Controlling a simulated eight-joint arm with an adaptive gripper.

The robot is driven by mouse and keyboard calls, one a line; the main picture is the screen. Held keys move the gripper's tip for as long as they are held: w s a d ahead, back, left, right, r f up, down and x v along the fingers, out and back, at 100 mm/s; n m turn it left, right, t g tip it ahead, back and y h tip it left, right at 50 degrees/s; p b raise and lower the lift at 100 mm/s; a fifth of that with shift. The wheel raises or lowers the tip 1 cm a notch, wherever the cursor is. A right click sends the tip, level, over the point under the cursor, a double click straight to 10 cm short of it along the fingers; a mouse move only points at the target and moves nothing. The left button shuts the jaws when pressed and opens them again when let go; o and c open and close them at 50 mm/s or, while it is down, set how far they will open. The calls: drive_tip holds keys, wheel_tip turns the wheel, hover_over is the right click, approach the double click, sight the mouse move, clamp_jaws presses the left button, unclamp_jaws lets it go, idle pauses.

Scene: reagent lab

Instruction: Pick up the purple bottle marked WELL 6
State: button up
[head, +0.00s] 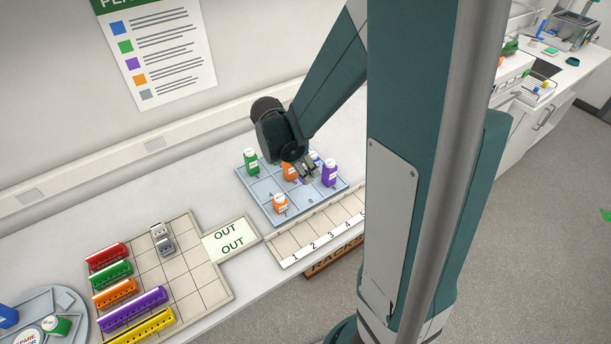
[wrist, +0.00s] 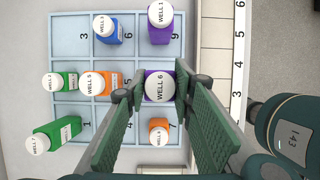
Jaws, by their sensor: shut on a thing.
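The purple bottle marked WELL 6 (wrist: 160,86) shows in the wrist view with its white, labelled cap between my two fingers. My gripper (wrist: 160,92) is shut on it, one finger on each side. In the head view my gripper (head: 308,173) is over the blue numbered tray (head: 262,188), and only a little purple shows beneath it. The bottle's lower part is hidden, so I cannot tell whether it touches the tray.
Another purple bottle (wrist: 159,25) stands close by in the tray. Orange (wrist: 94,84), blue (wrist: 107,30) and green (wrist: 60,82) bottles stand in other cells. A numbered rack strip (head: 312,243) runs along the tray's front. A board with coloured racks (head: 195,290) lies to the left.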

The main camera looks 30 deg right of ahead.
drive_tip(key=shift+r, duration=0.7)
drive_tip(key=shift+w+r, duration=0.1)
